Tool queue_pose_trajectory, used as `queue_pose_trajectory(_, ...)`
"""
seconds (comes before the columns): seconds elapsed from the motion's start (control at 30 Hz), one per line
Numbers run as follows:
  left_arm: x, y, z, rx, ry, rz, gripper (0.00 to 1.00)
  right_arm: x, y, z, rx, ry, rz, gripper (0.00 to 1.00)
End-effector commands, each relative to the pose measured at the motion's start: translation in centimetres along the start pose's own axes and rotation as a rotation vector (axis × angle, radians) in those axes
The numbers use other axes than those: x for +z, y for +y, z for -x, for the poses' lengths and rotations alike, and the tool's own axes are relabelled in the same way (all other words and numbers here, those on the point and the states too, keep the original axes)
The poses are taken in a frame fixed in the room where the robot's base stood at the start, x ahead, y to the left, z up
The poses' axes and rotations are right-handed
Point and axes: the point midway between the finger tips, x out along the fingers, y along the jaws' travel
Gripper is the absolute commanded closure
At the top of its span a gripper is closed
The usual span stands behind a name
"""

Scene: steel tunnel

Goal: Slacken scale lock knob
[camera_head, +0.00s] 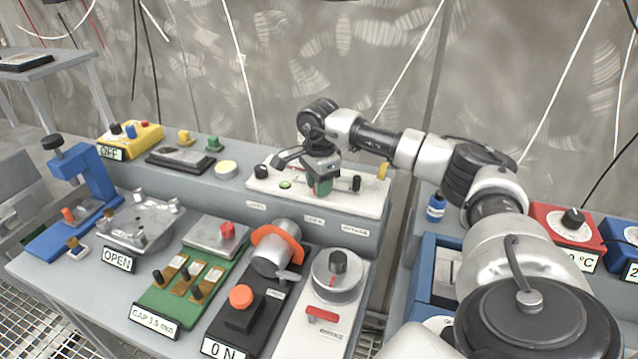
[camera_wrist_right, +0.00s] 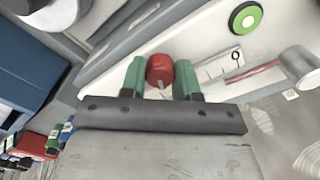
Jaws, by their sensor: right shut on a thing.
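A white instrument panel (camera_head: 270,186) lies on the raised back shelf of the bench. My right gripper (camera_head: 321,188) reaches down onto the middle of this panel. In the right wrist view its two green fingers (camera_wrist_right: 159,78) are shut on a small red knob (camera_wrist_right: 160,69), one finger on each side. Beside the knob the panel has a scale window (camera_wrist_right: 222,63) with a red line, and a green round button (camera_wrist_right: 245,17). The gripper hides most of the knob in the head view. My left gripper is not in view.
A black knob (camera_head: 357,183) stands right of the gripper, and a yellow part (camera_head: 382,171) at the panel's right end. In front are a dial with a black knob (camera_head: 337,263) and an orange-ringed metal cylinder (camera_head: 277,250). A red box (camera_head: 566,226) stands at right.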

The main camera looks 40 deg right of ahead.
Motion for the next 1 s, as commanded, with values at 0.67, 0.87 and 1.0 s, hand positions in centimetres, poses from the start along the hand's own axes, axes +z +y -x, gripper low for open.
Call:
queue_pose_trajectory(0.67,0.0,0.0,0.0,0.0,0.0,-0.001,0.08,0.0,-0.1,0.2,-0.002,-0.001,-0.002,0.44)
queue_pose_trajectory(0.87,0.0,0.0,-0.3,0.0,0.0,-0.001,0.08,0.0,-0.1,2.4,-0.006,-0.003,-0.003,0.44)
queue_pose_trajectory(1.0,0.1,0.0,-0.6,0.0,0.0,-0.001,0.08,0.0,-0.1,5.3,-0.007,-0.003,-0.003,0.44)
